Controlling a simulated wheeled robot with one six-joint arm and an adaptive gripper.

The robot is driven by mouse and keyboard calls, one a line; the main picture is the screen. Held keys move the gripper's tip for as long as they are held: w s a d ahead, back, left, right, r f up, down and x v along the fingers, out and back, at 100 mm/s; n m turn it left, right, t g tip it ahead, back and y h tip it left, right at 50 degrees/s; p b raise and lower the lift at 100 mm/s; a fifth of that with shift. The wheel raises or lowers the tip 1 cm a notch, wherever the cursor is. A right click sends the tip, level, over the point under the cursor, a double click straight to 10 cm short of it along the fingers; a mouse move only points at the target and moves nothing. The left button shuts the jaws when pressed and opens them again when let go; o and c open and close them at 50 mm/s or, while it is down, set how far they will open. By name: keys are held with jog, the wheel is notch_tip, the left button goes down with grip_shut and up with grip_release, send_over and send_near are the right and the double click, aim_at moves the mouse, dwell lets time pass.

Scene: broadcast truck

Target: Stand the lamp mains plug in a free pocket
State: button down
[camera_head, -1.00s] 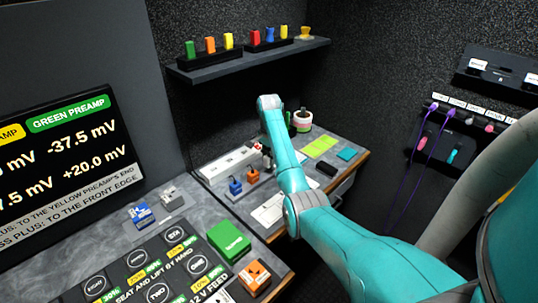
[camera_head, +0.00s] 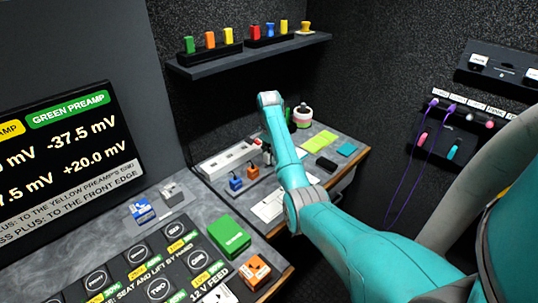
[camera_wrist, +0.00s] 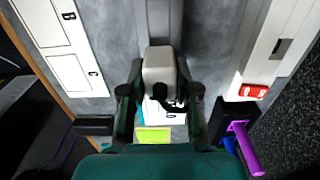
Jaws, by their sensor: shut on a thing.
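In the wrist view my gripper (camera_wrist: 160,103) is shut on a pale grey plug (camera_wrist: 159,68), with one dark finger on each side of it. The plug is held above the grey worktop (camera_wrist: 110,112), and a dark part shows at its lower end. Its pins and the gap below it are hard to make out. A long grey strip (camera_wrist: 158,18) runs in line with the plug at the top of the wrist view. In the head view my forearm hides most of the gripper and the plug. I cannot make out a free pocket clearly.
A white power strip (camera_head: 229,160) lies beside the gripper; its red switch (camera_wrist: 253,90) shows in the wrist view. A blue block (camera_head: 236,184) and an orange block (camera_head: 253,172) stand nearby. A pot (camera_head: 303,117) and yellow notes (camera_head: 319,141) are farther back. A shelf (camera_head: 245,60) hangs above.

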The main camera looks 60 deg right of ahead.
jog(key=shift+f, duration=1.3)
dwell(0.5)
jog(key=c, duration=0.8)
grip_release()
jog(key=shift+o, duration=0.2)
jog(key=shift+r, duration=0.1)
jog(key=shift+r, duration=3.6)
